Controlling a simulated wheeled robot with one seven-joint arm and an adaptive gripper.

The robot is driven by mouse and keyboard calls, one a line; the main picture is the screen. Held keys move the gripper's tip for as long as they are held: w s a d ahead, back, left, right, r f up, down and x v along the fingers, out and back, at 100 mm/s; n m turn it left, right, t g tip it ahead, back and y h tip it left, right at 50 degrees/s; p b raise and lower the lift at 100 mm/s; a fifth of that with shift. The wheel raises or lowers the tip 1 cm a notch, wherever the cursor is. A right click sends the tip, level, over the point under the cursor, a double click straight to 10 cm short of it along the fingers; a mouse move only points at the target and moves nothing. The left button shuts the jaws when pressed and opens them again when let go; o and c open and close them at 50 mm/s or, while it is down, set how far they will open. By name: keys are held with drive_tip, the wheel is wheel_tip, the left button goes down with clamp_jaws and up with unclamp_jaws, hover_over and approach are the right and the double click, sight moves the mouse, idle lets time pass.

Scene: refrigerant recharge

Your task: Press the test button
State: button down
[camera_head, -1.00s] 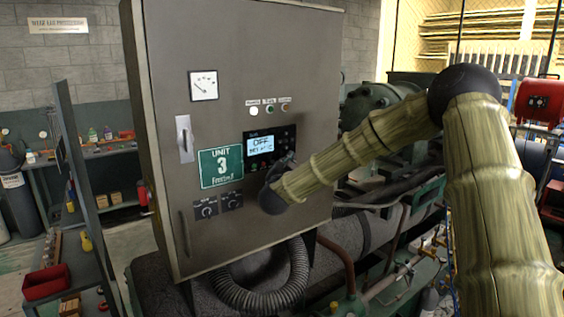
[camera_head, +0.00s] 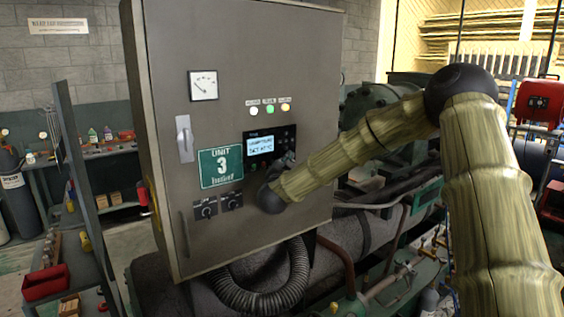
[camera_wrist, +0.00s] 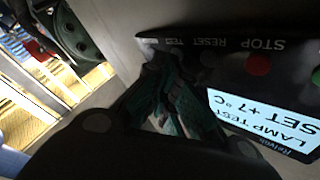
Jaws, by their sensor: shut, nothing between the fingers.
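The grey cabinet (camera_head: 235,50) carries a black control panel (camera_head: 259,134) with a lit display (camera_head: 261,145). In the wrist view the panel appears upside down, and its display (camera_wrist: 262,118) reads "LAMP TEST" and "SET +7 °C". A label starting "TES" (camera_wrist: 172,41) stands beside RESET and STOP, with a red button (camera_wrist: 257,65) at STOP. My gripper (camera_wrist: 163,66) is shut and empty, its fingertips at the panel by the "TES" label. They hide the test button, and I cannot see the contact itself. Three lamps above the panel, white (camera_head: 254,112), green (camera_head: 269,110) and amber (camera_head: 285,107), are lit.
A gauge (camera_head: 203,85), a door handle (camera_head: 184,138), a green "UNIT 3" sign (camera_head: 220,166) and two knobs (camera_head: 218,205) are on the cabinet front. A ribbed hose (camera_head: 285,290) hangs below. Pipes and machinery stand at the right, behind my arm.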

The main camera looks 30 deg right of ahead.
drive_tip(key=shift+s, duration=0.75)
drive_tip(key=s, duration=0.5)
drive_tip(key=shift+d+b, duration=0.25)
drive_tip(key=shift+b, duration=0.05)
idle(0.8)
